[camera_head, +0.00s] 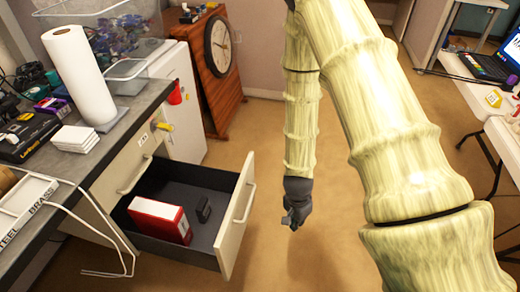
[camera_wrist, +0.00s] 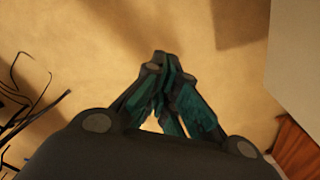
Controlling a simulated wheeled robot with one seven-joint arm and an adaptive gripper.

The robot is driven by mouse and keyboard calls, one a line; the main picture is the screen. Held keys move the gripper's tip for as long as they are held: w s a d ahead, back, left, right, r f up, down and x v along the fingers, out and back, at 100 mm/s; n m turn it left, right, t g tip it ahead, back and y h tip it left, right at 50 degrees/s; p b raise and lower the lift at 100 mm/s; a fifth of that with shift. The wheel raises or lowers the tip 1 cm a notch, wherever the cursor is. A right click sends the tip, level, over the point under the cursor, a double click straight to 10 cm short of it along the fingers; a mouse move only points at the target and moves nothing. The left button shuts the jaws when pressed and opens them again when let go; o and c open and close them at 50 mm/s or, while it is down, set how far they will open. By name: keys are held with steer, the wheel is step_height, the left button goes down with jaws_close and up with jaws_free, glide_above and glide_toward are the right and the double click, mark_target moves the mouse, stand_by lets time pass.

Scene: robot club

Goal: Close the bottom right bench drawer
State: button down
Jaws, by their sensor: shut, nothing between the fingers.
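The bottom bench drawer (camera_head: 238,212) is pulled well out from the bench on the left of the head view. Its pale front faces right and carries a white handle (camera_head: 249,202). Inside lie a red and white box (camera_head: 160,218) and a small black object (camera_head: 203,209). My gripper (camera_head: 292,222) hangs to the right of the drawer front, apart from it, over the floor. In the wrist view my gripper's fingertips (camera_wrist: 162,62) are together with nothing between them. The wrist view shows mostly floor; a pale surface at its upper right cannot be identified for certain.
The upper drawer (camera_head: 135,165) looks shut. A wooden clock cabinet (camera_head: 212,70) stands behind. A table with a laptop (camera_head: 487,66) is at right. Floor right of the drawer is clear.

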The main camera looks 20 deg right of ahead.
steer(key=w+r+m+t+y+p, duration=0.1)
steer(key=w+r+m+y+p, duration=0.3)
steer(key=w+r, duration=0.6)
steer(key=w+r+m+t+h+p, duration=0.1)
steer(key=w+r+m+p, duration=0.35)
steer(key=r, duration=0.85)
steer(key=w+a+f+m, duration=0.2)
steer(key=w+a+f, duration=0.2)
steer(key=f, duration=0.5)
steer(key=shift+w+a+f+b, duration=0.2)
steer(key=shift+a+b, duration=0.25)
steer(key=shift+a, duration=0.55)
